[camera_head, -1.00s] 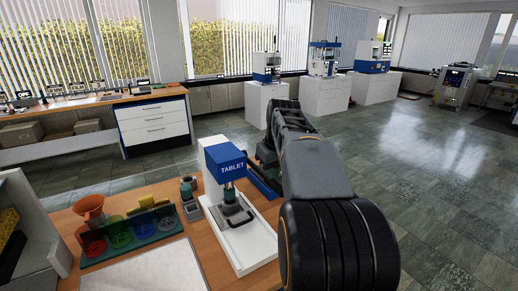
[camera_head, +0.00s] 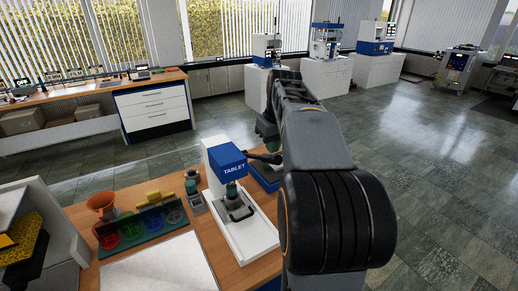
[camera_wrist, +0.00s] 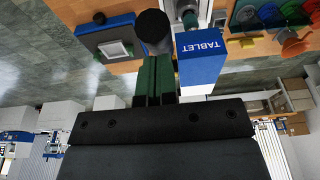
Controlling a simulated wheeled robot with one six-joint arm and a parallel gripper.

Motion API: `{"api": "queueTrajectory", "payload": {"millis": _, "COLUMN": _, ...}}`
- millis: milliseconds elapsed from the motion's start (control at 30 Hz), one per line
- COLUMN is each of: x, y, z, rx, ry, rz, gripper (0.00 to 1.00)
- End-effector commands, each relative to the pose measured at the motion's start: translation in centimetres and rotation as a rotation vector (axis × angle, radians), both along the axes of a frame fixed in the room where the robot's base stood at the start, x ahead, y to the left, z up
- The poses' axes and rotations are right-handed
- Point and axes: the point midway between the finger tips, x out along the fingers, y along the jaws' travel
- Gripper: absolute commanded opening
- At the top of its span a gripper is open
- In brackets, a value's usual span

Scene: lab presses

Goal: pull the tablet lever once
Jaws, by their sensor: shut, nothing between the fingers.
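The tablet press, a white stand with a blue head marked TABLET (camera_head: 228,165), stands on the wooden bench. Its dark lever (camera_head: 262,157) sticks out to the right of the head. In the wrist view, the blue head (camera_wrist: 200,55) appears upside down, and the lever's round black knob (camera_wrist: 153,30) shows end-on. My gripper (camera_wrist: 154,62) has green fingers, held together with nothing between them. The fingertips are right by the knob in the picture; I cannot tell whether they touch. In the head view my arm partly hides the gripper (camera_head: 266,130), above and behind the lever.
A rack with coloured bowls (camera_head: 145,222) and an orange funnel (camera_head: 101,202) stands left of the press. A small grey device (camera_head: 194,195) is beside it. A blue-based device (camera_head: 266,176) sits behind the press, partly hidden. Tiled floor (camera_head: 420,170) is open to the right.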

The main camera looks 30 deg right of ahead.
Motion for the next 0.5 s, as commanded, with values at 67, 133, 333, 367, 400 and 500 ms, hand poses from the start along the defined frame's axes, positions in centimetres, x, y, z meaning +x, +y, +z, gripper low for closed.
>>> {"api": "queueTrajectory", "payload": {"millis": 67, "x": 0.0, "y": 0.0, "z": 1.4, "rx": 0.0, "ry": 0.001, "rz": 0.0, "gripper": 0.0}}
{"api": "queueTrajectory", "payload": {"millis": 133, "x": 0.0, "y": 0.0, "z": 2.1, "rx": 0.0, "ry": 0.001, "rz": 0.0, "gripper": 0.0}}
{"api": "queueTrajectory", "payload": {"millis": 333, "x": 0.0, "y": 0.0, "z": 4.2, "rx": 0.0, "ry": 0.0, "rz": 0.0, "gripper": 0.0}}
{"api": "queueTrajectory", "payload": {"millis": 367, "x": 0.0, "y": 0.0, "z": 4.5, "rx": 0.0, "ry": 0.0, "rz": 0.0, "gripper": 0.0}}
{"api": "queueTrajectory", "payload": {"millis": 400, "x": 0.0, "y": 0.0, "z": 5.0, "rx": 0.0, "ry": 0.0, "rz": 0.0, "gripper": 0.0}}
{"api": "queueTrajectory", "payload": {"millis": 500, "x": 0.0, "y": 0.0, "z": 6.0, "rx": -0.001, "ry": 0.0, "rz": 0.0, "gripper": 0.0}}
